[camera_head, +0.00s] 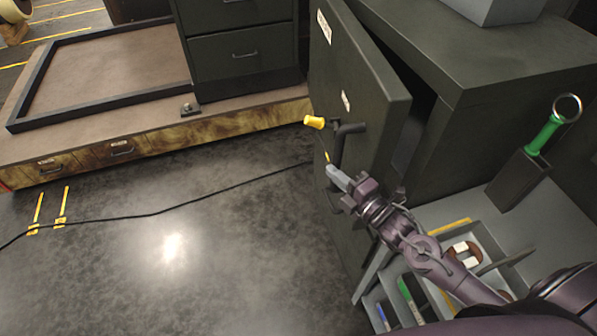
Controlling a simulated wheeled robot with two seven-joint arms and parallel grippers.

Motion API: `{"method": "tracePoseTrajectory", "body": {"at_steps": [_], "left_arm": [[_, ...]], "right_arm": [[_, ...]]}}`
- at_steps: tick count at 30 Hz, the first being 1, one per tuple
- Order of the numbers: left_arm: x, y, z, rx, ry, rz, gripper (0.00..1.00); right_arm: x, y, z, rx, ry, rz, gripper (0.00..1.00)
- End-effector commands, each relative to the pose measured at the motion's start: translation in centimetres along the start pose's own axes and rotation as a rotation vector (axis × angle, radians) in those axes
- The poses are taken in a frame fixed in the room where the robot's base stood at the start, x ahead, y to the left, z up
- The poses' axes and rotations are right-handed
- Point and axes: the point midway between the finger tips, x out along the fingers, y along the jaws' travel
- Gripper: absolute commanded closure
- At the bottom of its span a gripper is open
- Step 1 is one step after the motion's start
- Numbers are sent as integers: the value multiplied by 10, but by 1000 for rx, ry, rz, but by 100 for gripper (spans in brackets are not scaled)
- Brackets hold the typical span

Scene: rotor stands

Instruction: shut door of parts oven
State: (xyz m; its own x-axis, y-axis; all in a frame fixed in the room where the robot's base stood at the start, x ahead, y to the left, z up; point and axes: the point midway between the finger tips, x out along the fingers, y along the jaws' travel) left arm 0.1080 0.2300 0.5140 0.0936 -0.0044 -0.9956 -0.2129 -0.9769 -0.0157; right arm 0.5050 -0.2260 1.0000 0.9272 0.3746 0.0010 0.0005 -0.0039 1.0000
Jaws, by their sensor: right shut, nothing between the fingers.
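The parts oven (490,62) is a dark grey-green cabinet at the right. Its door (352,75) stands partly open, with a dark gap between the door's edge and the body. A dark bar handle (338,146) and a yellow knob (314,122) are on the door's outer face. My right gripper (336,174) is shut and empty, in front of the door's outer face beside the lower end of the handle. I cannot tell whether it touches the handle or door. My left gripper is not in view.
A grey tray with compartments (480,262) and a green-handled tool in a dark holder (542,136) are at the lower right. A low wooden bench with drawers (225,119) stands at the back left. A black cable (200,203) crosses the otherwise open floor.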

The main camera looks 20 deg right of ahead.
Motion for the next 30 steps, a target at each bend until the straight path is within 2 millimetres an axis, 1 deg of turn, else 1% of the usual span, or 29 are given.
{"method": "tracePoseTrajectory", "body": {"at_steps": [1, 6, 9, 12, 17, 30], "left_arm": [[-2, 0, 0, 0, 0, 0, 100], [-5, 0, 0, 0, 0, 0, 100], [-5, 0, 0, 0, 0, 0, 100], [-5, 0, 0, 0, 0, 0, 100], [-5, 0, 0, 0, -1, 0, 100], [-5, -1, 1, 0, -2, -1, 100]], "right_arm": [[-10, 0, 14, -6, -2, -6, 100], [-36, 1, 56, -5, -1, -3, 100], [-46, 1, 75, -3, 0, -2, 100], [-52, 2, 86, -2, 0, -1, 100], [-56, 3, 95, -4, -7, 1, 100], [-56, 3, 96, -7, -11, -3, 100]]}}
